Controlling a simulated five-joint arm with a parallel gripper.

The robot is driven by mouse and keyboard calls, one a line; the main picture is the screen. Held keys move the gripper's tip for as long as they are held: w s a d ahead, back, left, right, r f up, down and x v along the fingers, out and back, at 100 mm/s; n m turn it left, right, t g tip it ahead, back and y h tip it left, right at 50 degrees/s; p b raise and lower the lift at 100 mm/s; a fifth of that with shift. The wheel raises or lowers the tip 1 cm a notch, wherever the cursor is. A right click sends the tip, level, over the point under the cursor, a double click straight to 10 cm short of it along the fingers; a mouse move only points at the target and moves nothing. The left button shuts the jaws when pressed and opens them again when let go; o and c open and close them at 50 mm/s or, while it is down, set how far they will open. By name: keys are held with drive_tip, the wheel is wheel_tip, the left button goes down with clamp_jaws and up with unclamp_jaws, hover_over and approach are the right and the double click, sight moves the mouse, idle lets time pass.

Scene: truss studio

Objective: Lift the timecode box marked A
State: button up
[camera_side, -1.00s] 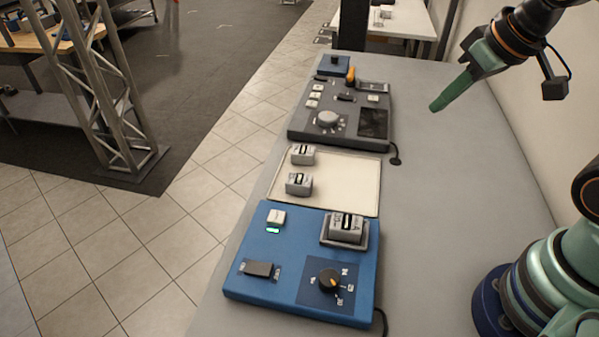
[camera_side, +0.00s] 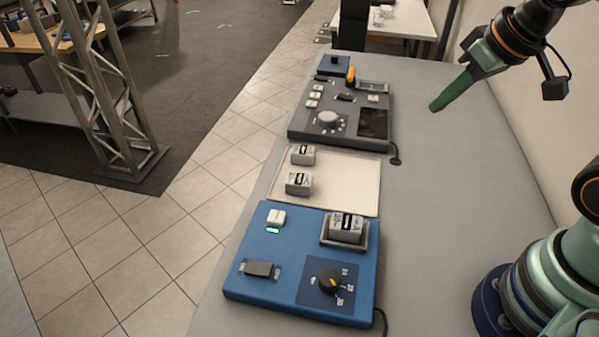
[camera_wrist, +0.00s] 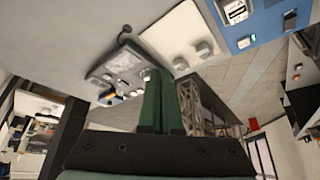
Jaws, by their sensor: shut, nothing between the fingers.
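Several small grey boxes with dark-and-white labels are in view; their letters are too small to tell which is marked A. One box (camera_side: 346,227) sits in a grey cradle on the blue panel (camera_side: 290,240); it also shows at the top of the wrist view (camera_wrist: 236,11). Two more boxes, a nearer one (camera_side: 299,184) and a farther one (camera_side: 303,154), stand on the cream tray (camera_side: 345,180). My gripper (camera_side: 435,107) is shut and empty, held above the right side of the table, well apart from every box. Its green fingers (camera_wrist: 158,75) are together in the wrist view.
The blue panel carries a black knob (camera_side: 330,281), a dark switch (camera_side: 258,268) and a white button (camera_side: 276,217) with a green light below. A grey console (camera_side: 345,118) with an orange-topped lever stands beyond the tray. The table's right side (camera_side: 450,210) is bare, bounded by a wall.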

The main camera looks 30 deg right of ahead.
drive_tip(key=o, duration=1.5)
drive_tip(key=n+g, duration=0.6)
drive_tip(key=n, duration=2.1)
hover_over(347, 222)
drive_tip(key=f, duration=1.4)
drive_tip(key=shift+w+f, duration=0.2)
drive_tip(key=shift+f, duration=0.2)
drive_tip(key=shift+s+f, duration=0.2)
drive_tip(key=shift+f, duration=2.35)
